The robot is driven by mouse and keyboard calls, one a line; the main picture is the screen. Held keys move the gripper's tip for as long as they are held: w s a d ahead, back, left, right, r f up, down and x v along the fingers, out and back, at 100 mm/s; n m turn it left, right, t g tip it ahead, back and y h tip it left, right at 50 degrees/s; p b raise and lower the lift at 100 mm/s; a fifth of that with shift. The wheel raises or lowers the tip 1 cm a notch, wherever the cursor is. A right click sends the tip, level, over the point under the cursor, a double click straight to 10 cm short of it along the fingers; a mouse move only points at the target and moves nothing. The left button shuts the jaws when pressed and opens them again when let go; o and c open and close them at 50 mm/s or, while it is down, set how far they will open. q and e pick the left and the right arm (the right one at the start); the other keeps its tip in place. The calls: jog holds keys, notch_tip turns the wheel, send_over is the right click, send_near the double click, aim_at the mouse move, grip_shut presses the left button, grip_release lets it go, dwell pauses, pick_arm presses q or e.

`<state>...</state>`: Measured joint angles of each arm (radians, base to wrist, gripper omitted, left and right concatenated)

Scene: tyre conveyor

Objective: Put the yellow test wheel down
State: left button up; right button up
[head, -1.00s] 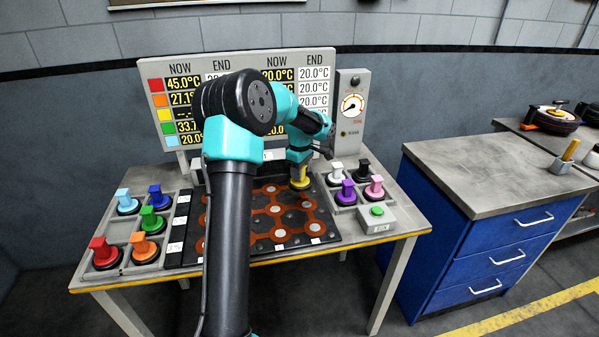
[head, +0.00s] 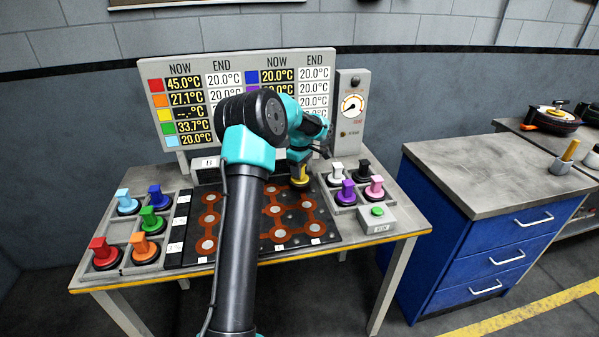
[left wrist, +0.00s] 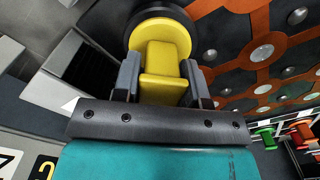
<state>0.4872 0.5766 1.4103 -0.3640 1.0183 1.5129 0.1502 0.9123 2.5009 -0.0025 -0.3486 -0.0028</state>
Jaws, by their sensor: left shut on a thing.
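The yellow test wheel (head: 300,181) has a yellow block handle on a round yellow disc with a black rim. My left gripper (head: 300,166) is shut on its handle, at the back right of the dark board (head: 240,244) with orange tracks and round pale studs. In the left wrist view the wheel (left wrist: 160,60) sits between the two grey fingers of the gripper (left wrist: 163,85), with the board beyond it. I cannot tell whether the wheel touches the board. My right gripper is not in view.
Trays with coloured wheels flank the board: red (head: 102,252), orange (head: 143,247), green and blues at left; purple (head: 346,192), pink, black and white at right. A green-button box (head: 377,216) stands front right. A temperature display (head: 185,105) stands behind.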

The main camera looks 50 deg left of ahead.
pick_arm(q)
jog(key=shift+f, duration=0.45)
jog(key=shift+f, duration=0.2)
jog(key=o, duration=1.1)
jog(key=shift+o, duration=0.2)
jog(key=shift+r, duration=0.1)
notch_tip(320, 180, up, 12)
jog(key=shift+r, duration=0.1)
